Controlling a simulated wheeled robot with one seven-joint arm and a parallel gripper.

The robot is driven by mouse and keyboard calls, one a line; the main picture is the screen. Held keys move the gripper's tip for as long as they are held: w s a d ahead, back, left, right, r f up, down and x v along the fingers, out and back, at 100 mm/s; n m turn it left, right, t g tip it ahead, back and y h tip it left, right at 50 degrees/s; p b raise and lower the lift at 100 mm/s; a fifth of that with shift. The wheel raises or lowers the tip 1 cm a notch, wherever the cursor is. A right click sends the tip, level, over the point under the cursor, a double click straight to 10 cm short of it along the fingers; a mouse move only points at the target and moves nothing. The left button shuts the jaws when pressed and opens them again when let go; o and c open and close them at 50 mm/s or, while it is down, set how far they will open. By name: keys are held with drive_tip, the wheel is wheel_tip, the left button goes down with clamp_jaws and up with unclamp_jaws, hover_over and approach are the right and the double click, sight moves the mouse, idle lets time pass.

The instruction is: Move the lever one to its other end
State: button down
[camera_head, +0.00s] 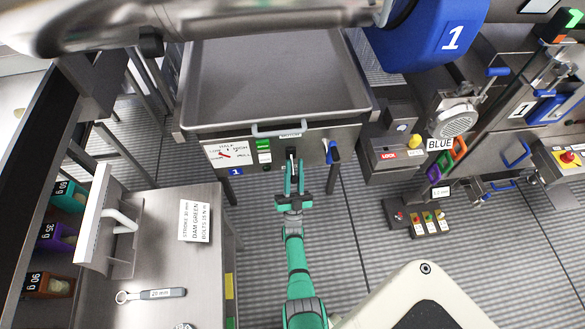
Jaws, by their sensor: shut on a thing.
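A steel tray machine marked with a blue plate 1 (235,171) stands at the top centre. On its front panel (313,150), below the sign and tray handle, a small dark lever (291,154) sits in a slot. My green gripper (294,174) reaches up to it from below, and its two fingers are closed around it. The fingers hide most of the lever, so its exact position in the slot is hard to tell. A blue handle (334,152) is on the same panel, right of my gripper and apart from it.
A steel bench (160,260) with a sign (195,221) and wrench (151,294) stands at lower left. A button box (421,222) is at right. Grey floor (365,285) lies between.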

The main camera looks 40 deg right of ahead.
drive_tip(key=c, duration=1.4)
unclamp_jaws()
drive_tip(key=shift+c, duration=0.2)
drive_tip(key=shift+f, duration=0.1)
drive_tip(key=v, duration=1.1)
